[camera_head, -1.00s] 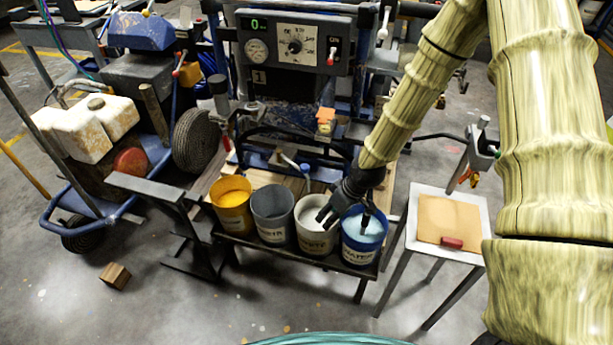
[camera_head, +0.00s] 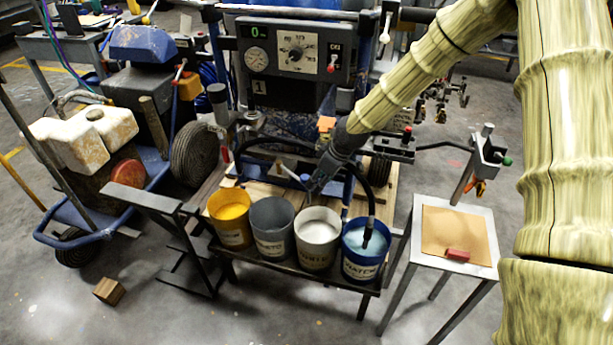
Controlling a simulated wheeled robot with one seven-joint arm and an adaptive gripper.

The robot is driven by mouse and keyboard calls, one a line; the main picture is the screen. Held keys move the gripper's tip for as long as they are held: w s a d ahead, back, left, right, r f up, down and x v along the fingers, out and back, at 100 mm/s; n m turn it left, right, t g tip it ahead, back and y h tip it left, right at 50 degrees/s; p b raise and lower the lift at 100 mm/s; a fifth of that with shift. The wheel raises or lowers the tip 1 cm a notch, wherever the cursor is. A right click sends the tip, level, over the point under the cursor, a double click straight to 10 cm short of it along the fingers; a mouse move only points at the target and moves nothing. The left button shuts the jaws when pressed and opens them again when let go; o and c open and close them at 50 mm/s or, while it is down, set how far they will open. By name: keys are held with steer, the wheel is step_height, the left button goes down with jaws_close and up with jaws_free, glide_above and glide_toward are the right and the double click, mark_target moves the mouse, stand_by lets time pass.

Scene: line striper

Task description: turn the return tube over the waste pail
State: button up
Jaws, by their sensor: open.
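The return tube (camera_head: 290,172) is a short pale tube with a blue end, on the machine's front behind the pails. Its end is over the gap behind the grey and white pails. The grey pail (camera_head: 272,228), second from left, looks empty and seems to be the waste pail; its label is hard to read. My gripper (camera_head: 314,188) is open and empty, fingers pointing down, just right of the tube's blue end. I cannot tell whether they touch. My fingers hide a little of the area behind the white pail.
A yellow-paint pail (camera_head: 231,217), a white-paint pail (camera_head: 317,240) and a water pail (camera_head: 365,250) share the low shelf. A black hose (camera_head: 371,200) dips into the water. A side table (camera_head: 455,267) holds a red block (camera_head: 457,254). A control panel (camera_head: 290,48) is above.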

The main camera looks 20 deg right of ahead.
mark_target(306, 177)
steer(key=w+a, duration=0.2)
steer(key=w, duration=0.1)
steer(key=shift+a, duration=0.35)
steer(key=shift+w+a+f, duration=0.1)
steer(key=shift+w+a, duration=0.1)
steer(key=shift+w, duration=0.1)
steer(key=shift+w+a+f, duration=0.1)
steer(key=shift+f, duration=0.35)
steer(key=shift+c, duration=0.2)
jaws_close()
